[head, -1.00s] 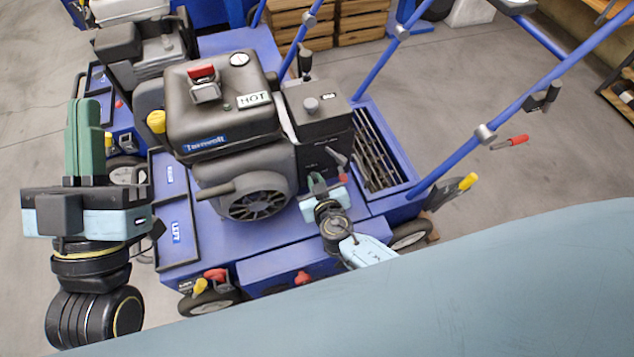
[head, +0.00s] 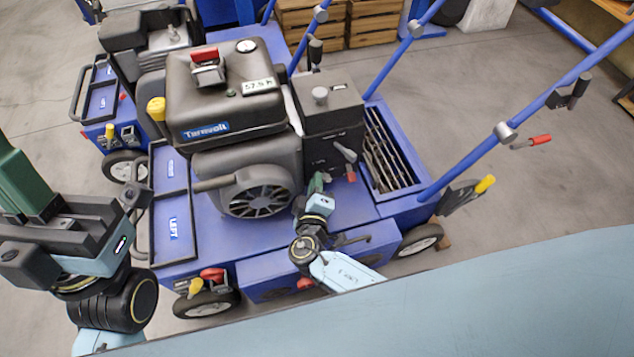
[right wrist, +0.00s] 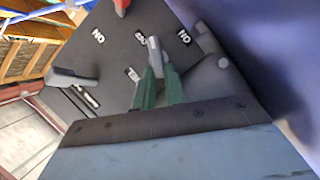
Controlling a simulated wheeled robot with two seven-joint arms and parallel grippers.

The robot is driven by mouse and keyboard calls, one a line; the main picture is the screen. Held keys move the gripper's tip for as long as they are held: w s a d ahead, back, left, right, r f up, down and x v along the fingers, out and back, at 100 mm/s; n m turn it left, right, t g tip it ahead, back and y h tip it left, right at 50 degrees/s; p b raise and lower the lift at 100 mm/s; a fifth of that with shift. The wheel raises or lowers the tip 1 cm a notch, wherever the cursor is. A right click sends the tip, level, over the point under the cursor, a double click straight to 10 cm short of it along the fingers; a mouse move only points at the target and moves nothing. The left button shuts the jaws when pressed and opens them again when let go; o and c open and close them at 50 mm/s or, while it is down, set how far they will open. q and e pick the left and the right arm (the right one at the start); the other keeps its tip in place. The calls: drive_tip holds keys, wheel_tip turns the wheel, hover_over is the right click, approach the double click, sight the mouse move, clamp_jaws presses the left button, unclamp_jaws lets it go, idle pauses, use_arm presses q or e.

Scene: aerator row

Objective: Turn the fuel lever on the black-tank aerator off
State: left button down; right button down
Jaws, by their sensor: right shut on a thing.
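The black-tank aerator, with its dark tank (head: 222,95), stands in the middle of the head view on a blue frame. In the right wrist view a small grey lever (right wrist: 154,50) sticks out from a dark panel (right wrist: 115,40) with small white labels, one reading ON. My right gripper (right wrist: 157,82) has its green fingers shut on that lever; in the head view the gripper (head: 317,188) is low beside the engine and hides the lever. The lever's label is not readable. My left gripper (head: 22,180) is at the left edge, partly cut off, away from the aerator.
A larger grey lever (right wrist: 70,78) and a red part (right wrist: 121,5) are close to my right gripper. A second aerator (head: 150,50) stands behind. Blue handle bars (head: 450,170) rise on the right. Wooden crates (head: 375,22) stand at the back. Floor is clear at right.

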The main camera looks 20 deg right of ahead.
drive_tip(key=n, duration=0.2)
drive_tip(key=f+n+t+h, duration=0.1)
drive_tip(key=n, duration=0.1)
drive_tip(key=shift+a+f+n+t, duration=0.1)
drive_tip(key=shift+a+n+t, duration=0.05)
drive_tip(key=shift+n+t, duration=0.15)
idle(0.5)
drive_tip(key=c, duration=1.5)
unclamp_jaws()
drive_tip(key=shift+o, duration=0.2)
